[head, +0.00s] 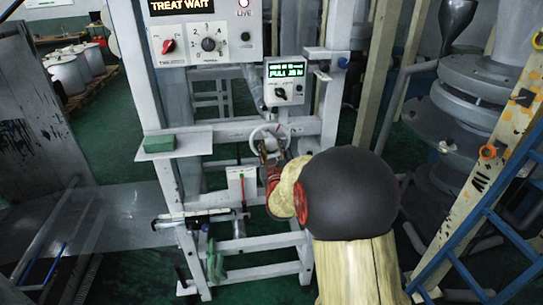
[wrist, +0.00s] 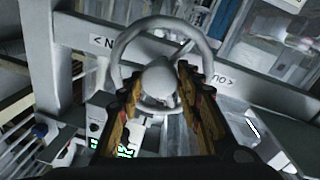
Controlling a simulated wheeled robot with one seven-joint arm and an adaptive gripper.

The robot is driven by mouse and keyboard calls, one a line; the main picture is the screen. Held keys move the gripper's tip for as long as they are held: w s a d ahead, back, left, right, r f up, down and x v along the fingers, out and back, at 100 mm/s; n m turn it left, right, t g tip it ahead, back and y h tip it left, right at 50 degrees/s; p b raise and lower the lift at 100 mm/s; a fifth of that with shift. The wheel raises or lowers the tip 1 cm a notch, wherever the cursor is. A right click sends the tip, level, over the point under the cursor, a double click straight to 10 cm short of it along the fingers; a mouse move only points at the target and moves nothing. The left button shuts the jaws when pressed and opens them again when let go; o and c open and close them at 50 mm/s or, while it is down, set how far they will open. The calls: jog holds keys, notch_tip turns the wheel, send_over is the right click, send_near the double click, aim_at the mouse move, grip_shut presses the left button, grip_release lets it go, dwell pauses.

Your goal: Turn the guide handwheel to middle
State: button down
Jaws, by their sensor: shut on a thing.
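The guide handwheel is a pale grey ring with a round hub, mounted on the frame's crossbar; it shows in the head view (head: 257,133) and large in the wrist view (wrist: 121,48). My gripper (head: 271,151) reaches it from the front. In the wrist view my gripper's yellow-brown fingers (wrist: 157,82) stand on either side of the hub, shut on the handwheel. The crossbar behind carries partly covered lettering with arrows at left and right. I cannot make out a pointer showing the wheel's setting.
A control box (head: 285,86) with a green screen sits just above the wheel. A larger panel (head: 206,35) with a red knob and a dial is higher up. A green block (head: 159,143) lies on a side shelf (head: 196,141).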

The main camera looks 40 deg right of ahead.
jog(key=n+b, duration=0.4)
jog(key=n, duration=0.1)
jog(key=shift+f+b, duration=0.15)
jog(key=shift+b, duration=0.15)
jog(key=shift+n+t, duration=0.3)
jog(key=shift+t, duration=0.1)
jog(key=c, duration=1.2)
grip_release()
jog(key=v, duration=1.2)
jog(key=shift+r, duration=0.2)
